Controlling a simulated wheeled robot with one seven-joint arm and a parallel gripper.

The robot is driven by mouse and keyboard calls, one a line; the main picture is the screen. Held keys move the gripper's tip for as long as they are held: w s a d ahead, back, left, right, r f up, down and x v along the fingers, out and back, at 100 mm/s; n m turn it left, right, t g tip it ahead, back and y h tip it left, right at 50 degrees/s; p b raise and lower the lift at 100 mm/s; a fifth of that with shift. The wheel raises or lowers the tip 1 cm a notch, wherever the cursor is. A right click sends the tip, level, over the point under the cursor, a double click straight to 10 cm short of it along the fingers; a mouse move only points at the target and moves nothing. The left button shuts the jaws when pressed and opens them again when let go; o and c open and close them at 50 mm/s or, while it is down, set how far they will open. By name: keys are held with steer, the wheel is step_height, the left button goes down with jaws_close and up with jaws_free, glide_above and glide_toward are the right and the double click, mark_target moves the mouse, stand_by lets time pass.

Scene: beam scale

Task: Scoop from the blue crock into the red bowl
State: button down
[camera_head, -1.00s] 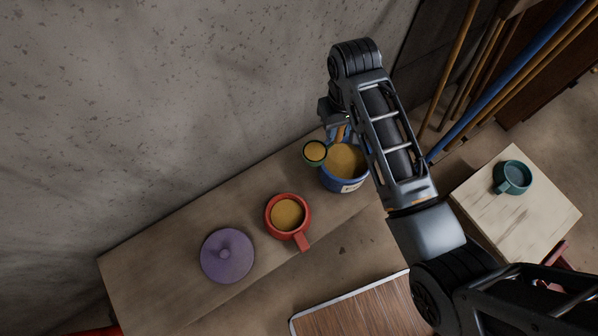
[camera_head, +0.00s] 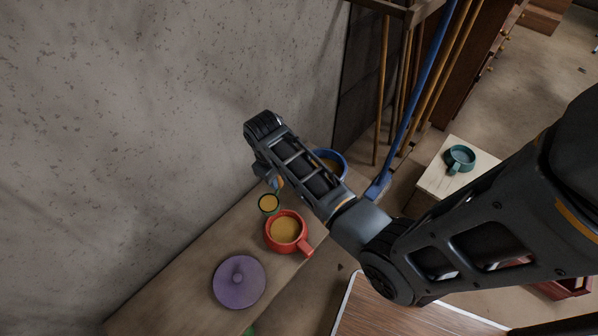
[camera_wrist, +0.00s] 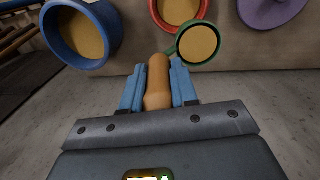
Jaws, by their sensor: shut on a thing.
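My gripper (camera_wrist: 158,88) is shut on the wooden handle (camera_wrist: 157,75) of a green-rimmed scoop (camera_wrist: 199,43). The scoop is filled with a yellow-brown substance, and it also shows in the head view (camera_head: 269,203). In the wrist view the scoop overlaps part of the red bowl (camera_wrist: 206,8). The blue crock (camera_head: 343,160) is partly hidden behind my arm in the head view. In the wrist view the crock (camera_wrist: 50,35) is at the upper left, also holding the substance.
A purple lid (camera_head: 240,281) lies on the wooden bench (camera_head: 165,300) left of the red bowl. A concrete wall (camera_head: 120,120) runs close behind the bench. A teal mug (camera_head: 459,158) stands on a small table at right. Long poles (camera_head: 415,90) lean near the wall.

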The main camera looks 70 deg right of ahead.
steer(key=s+d+f, duration=0.2)
steer(key=s+d, duration=0.3)
steer(key=d, duration=0.1)
steer(key=a+f+g+h+b, duration=0.1)
steer(key=a+f+h+b, duration=0.2)
steer(key=f+b, duration=0.4)
steer(key=w+h+b, duration=0.1)
steer(key=b, duration=0.2)
steer(key=shift+m, duration=0.4)
steer(key=shift+s+a+f, duration=0.1)
steer(key=shift+f, duration=0.3)
steer(key=shift+w+a+r+g+h+b, duration=0.15)
steer(key=shift+a+g+h, duration=0.1)
steer(key=shift+a+h, duration=0.3)
steer(key=shift+w+a+r+g+h+b, duration=0.1)
steer(key=shift+w+a+g+h+b, duration=0.15)
steer(key=shift+a+h, duration=0.35)
steer(key=shift+w+a+r+g+h+b, duration=0.15)
steer(key=shift+a+g+h, duration=0.2)
steer(key=shift+h, duration=0.3)
steer(key=shift+a, duration=0.1)
